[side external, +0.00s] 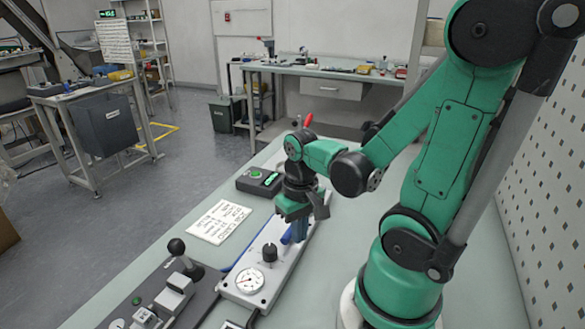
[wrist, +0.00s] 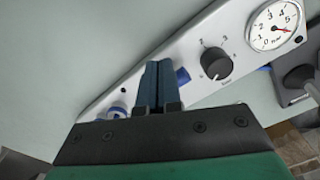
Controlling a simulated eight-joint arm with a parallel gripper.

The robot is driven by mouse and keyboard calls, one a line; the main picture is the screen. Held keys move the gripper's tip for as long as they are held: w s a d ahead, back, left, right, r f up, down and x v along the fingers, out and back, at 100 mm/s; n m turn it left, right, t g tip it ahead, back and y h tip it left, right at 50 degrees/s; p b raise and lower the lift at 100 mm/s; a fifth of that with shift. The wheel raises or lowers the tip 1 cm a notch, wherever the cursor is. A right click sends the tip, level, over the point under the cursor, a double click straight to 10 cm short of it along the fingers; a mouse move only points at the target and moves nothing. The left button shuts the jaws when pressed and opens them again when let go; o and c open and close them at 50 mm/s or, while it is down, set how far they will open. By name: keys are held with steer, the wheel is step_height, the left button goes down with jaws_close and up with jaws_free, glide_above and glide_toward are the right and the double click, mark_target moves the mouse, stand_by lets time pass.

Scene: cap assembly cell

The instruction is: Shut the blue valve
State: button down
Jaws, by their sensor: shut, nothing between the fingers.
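The blue valve shows only in part. In the side external view a blue handle piece (side external: 287,236) sticks out beside my fingers on the white panel. In the wrist view a blue piece (wrist: 183,76) shows just right of my fingers, and a blue and white round part (wrist: 116,112) lies to their left. The middle between them is hidden by the fingers. My gripper (side external: 300,237) points down over the panel. Its dark blue fingers (wrist: 158,64) are pressed together with nothing between them. I cannot tell whether they touch the handle.
The white panel (side external: 230,286) also carries a black knob (side external: 269,253) and a round gauge (side external: 250,280). A red handle (side external: 308,120) rises behind my wrist.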

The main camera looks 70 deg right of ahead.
steer(key=shift+r, duration=0.35)
steer(key=shift+w, duration=0.1)
stand_by(0.5)
steer(key=shift+w, duration=0.4)
steer(key=shift+w, duration=0.15)
steer(key=shift+w+a, duration=0.15)
steer(key=shift+w, duration=0.7)
stand_by(0.3)
